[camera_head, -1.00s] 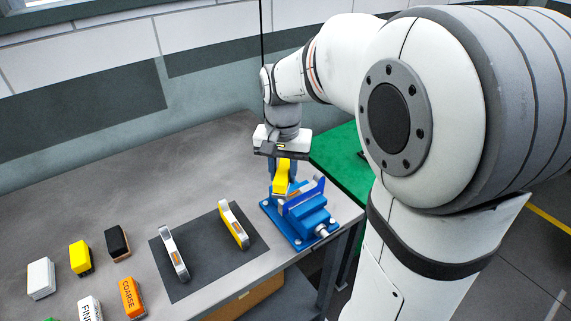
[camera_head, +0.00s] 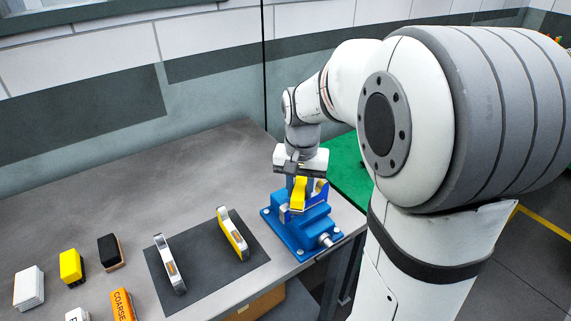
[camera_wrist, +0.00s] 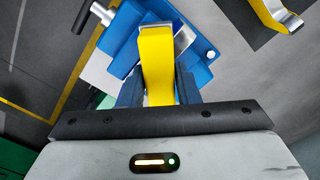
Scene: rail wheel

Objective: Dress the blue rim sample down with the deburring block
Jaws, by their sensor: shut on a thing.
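My gripper (camera_head: 298,188) is shut on a yellow piece (camera_head: 299,194) with a grey metal-like far end, just above a blue vise (camera_head: 290,231). In the wrist view the yellow piece (camera_wrist: 157,68) stands between the two dark fingers, its far end over the blue vise (camera_wrist: 195,72). A curved blue piece (camera_head: 321,187), which looks like the blue rim sample, stands at the vise's top, just right of the yellow piece. I cannot tell whether they touch. The vise's middle is partly hidden by the gripper and the yellow piece.
A dark mat (camera_head: 205,284) holds a grey-white arc (camera_head: 169,264) and a yellow arc (camera_head: 233,234). Blocks stand at left: white (camera_head: 29,288), yellow (camera_head: 71,266), black (camera_head: 110,252) and orange marked COARSE (camera_head: 122,305). The table's back is clear.

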